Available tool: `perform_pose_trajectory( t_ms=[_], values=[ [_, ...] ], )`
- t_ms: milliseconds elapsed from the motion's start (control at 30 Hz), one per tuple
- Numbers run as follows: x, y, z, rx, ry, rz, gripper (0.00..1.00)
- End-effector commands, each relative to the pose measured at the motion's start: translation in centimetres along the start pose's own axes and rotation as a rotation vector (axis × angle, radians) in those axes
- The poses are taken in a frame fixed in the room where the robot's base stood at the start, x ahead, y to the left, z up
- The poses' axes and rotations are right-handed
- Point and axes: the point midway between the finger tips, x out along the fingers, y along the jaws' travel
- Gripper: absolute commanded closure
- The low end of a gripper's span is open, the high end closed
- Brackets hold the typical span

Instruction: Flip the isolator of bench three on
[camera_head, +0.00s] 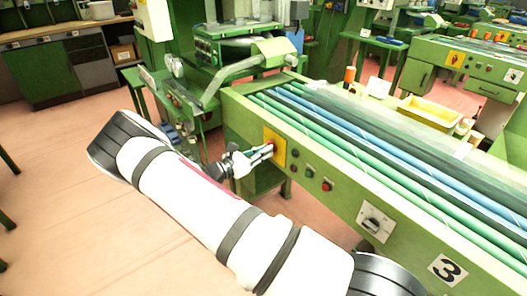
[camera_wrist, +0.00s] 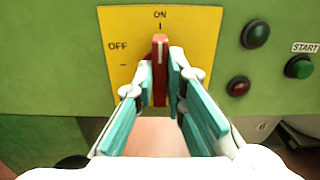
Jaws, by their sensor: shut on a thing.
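The isolator is a red handle (camera_wrist: 160,58) on a yellow plate (camera_wrist: 205,40) marked ON at the top and OFF at the left. The handle stands upright, its white line pointing at ON. In the head view the yellow plate (camera_head: 279,142) is on the green front panel of the bench marked 3 (camera_head: 447,270). My gripper (camera_wrist: 160,85) is shut on the red handle, one finger on each side. It also shows at the plate in the head view (camera_head: 266,151), where the fingers hide most of the handle.
Right of the plate are a dark green button (camera_wrist: 257,33), a red button (camera_wrist: 238,86) and a green START button (camera_wrist: 298,67). A grey rotary switch (camera_head: 376,222) sits farther along the panel. Blue and green strips cover the bench top. Open floor (camera_head: 60,200) lies left.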

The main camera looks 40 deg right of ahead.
Motion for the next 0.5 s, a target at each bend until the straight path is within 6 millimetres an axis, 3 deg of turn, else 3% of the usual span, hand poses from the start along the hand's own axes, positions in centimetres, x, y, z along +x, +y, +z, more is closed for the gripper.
perform_pose_trajectory(
  t_ms=[467,500],
  values=[
    [-0.15,0.04,-0.1,0.015,0.003,0.002,1.0],
    [-0.15,0.05,-0.1,0.015,0.003,0.002,0.82]
  ],
)
